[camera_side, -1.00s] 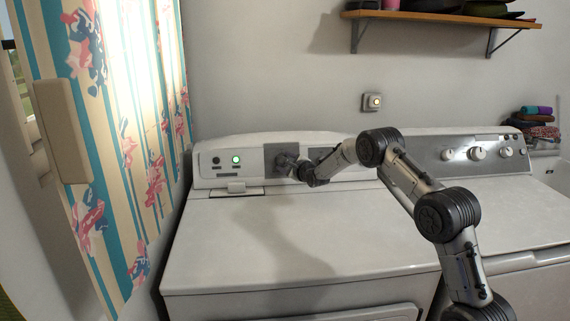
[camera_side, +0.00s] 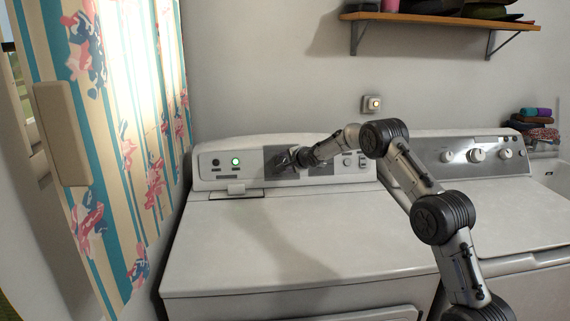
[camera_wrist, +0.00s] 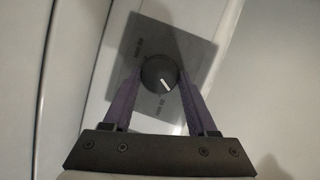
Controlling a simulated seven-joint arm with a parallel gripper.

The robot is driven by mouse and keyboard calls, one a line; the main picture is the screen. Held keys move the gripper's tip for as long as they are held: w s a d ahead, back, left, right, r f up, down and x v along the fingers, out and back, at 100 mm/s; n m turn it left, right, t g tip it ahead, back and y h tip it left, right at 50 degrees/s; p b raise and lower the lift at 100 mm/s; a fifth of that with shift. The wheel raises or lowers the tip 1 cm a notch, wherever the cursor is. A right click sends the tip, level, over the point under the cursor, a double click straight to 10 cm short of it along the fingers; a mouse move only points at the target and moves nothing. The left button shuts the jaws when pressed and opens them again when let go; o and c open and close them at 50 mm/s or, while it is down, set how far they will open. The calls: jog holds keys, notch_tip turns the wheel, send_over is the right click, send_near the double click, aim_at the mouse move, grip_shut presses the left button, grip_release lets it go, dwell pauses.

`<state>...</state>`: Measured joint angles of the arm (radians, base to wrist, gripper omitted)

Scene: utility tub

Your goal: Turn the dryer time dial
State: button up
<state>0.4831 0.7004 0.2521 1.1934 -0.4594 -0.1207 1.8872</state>
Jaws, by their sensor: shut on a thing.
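The dryer time dial (camera_wrist: 159,74) is a round dark knob with a white pointer line, on a square grey plate (camera_wrist: 188,48) with small labels. In the wrist view the pointer aims to the lower right. My gripper (camera_wrist: 158,82) has one finger on each side of the dial and is shut on it. In the side view my gripper (camera_side: 286,160) is at the grey plate on the dryer's (camera_side: 310,225) back panel and hides the dial there.
A green light (camera_side: 235,162) glows on the panel to the left, with small knobs (camera_side: 347,161) to the right. A second machine with a silver panel (camera_side: 475,153) stands at the right. A striped curtain (camera_side: 130,130) hangs at the left, and a shelf (camera_side: 440,18) is above. The dryer top is clear.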

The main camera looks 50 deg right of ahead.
jog(key=shift+n+g, duration=0.3)
jog(key=shift+n, duration=0.2)
jog(key=o, duration=1.4)
jog(key=shift+c, duration=0.2)
jog(key=v, duration=1.3)
jog(key=shift+s+a, duration=0.15)
jog(key=shift+s, duration=0.2)
jog(key=shift+r, duration=0.15)
